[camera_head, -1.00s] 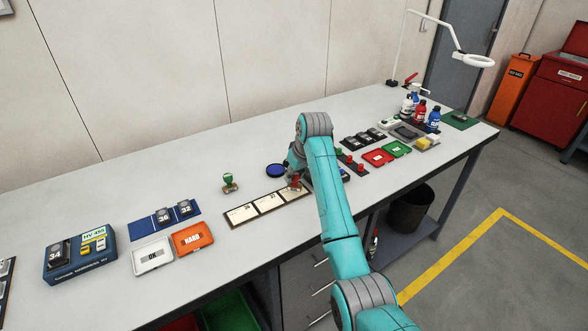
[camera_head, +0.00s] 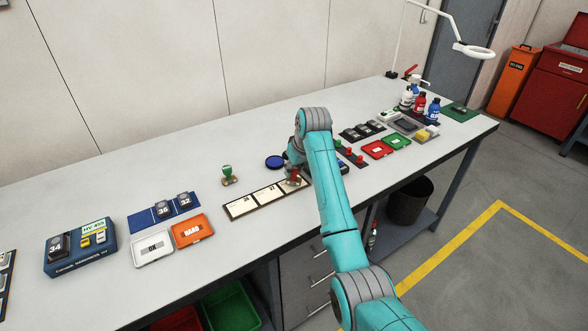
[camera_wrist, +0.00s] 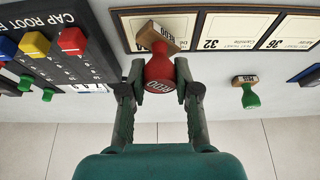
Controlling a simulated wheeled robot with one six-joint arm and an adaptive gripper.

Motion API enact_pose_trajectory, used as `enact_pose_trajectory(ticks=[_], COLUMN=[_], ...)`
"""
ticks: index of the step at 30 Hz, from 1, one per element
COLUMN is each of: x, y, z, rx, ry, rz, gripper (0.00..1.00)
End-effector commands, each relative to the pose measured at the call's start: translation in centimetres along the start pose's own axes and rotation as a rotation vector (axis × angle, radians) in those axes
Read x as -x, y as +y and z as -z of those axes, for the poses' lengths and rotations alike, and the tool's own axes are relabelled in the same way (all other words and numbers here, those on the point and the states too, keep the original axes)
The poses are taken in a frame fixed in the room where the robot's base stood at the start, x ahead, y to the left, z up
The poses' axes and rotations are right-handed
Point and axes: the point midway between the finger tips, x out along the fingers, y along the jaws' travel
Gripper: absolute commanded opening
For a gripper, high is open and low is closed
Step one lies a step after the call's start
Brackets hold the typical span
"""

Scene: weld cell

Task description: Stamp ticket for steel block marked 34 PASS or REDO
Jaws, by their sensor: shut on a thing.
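My gripper (camera_wrist: 158,88) is shut on the red-handled REDO stamp (camera_wrist: 159,70), whose wooden base is over the leftmost ticket (camera_wrist: 138,22) in the wrist view, marked 34. I cannot tell whether the base touches the ticket. In the head view the red stamp (camera_head: 293,176) is at the right end of the ticket strip (camera_head: 262,198). The green-handled stamp (camera_head: 227,175) stands upright beside the strip and also shows in the wrist view (camera_wrist: 248,92). The steel block marked 34 (camera_head: 58,246) sits on the blue hardness tester (camera_head: 80,262), whose display seems to read HV 485.
Blocks 36 and 32 stand on a blue mat (camera_head: 142,221). A white OK tray (camera_head: 153,261) and an orange HARD tray (camera_head: 193,243) lie in front. A blue ink pad (camera_head: 275,161) lies behind the strip. A cap rack (camera_wrist: 40,70) is close beside my gripper.

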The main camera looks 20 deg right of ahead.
Motion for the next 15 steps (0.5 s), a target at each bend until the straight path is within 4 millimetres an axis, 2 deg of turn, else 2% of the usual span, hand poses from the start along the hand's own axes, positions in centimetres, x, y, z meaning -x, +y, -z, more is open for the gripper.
enact_pose_trajectory(ticks=[15], x=[-0.5], y=[0.0], z=[-0.22], rx=[0.0], ry=[-0.001], rz=[0.0], gripper=[0.09])
